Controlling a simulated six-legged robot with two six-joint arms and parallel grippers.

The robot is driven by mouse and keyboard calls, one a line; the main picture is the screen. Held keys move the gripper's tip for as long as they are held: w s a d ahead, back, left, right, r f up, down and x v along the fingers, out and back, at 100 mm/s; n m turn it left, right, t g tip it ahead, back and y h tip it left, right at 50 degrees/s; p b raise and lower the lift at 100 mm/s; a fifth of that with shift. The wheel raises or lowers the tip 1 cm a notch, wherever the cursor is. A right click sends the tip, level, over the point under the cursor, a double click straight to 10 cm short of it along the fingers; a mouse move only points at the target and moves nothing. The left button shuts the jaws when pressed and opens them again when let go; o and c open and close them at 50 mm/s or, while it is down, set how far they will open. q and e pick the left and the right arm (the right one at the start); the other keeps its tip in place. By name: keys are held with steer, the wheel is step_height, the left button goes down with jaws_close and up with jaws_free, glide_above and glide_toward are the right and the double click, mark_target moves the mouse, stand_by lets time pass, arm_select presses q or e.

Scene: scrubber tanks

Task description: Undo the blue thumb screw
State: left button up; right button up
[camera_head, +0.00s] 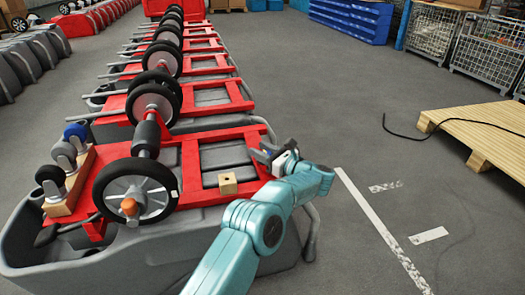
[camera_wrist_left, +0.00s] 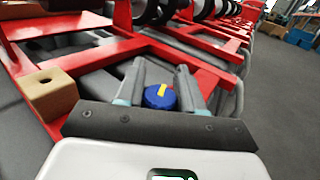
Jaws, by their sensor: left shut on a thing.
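The blue thumb screw (camera_wrist_left: 160,97) is a round blue knob with a yellow mark on top, seen in the left wrist view between my two grey fingers. My left gripper (camera_wrist_left: 160,84) is shut on it. In the head view my left gripper (camera_head: 263,155) is at the right edge of the nearest red frame (camera_head: 190,165), with the teal arm coming from below. The knob is hidden there by the gripper. What the screw is threaded into cannot be seen. My right gripper is not in view.
A wooden block with a hole (camera_head: 228,183) sits on the red frame close to the gripper. Wheels on an axle (camera_head: 137,192) and several casters on a wooden rack (camera_head: 64,195) are at left. A pallet (camera_head: 480,130) lies at right. Floor between is open.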

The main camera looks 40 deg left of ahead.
arm_select(q)
steer(key=shift+s+f+n+g, duration=0.15)
steer(key=shift+n+g, duration=0.35)
steer(key=shift+g, duration=0.3)
steer(key=o, duration=1)
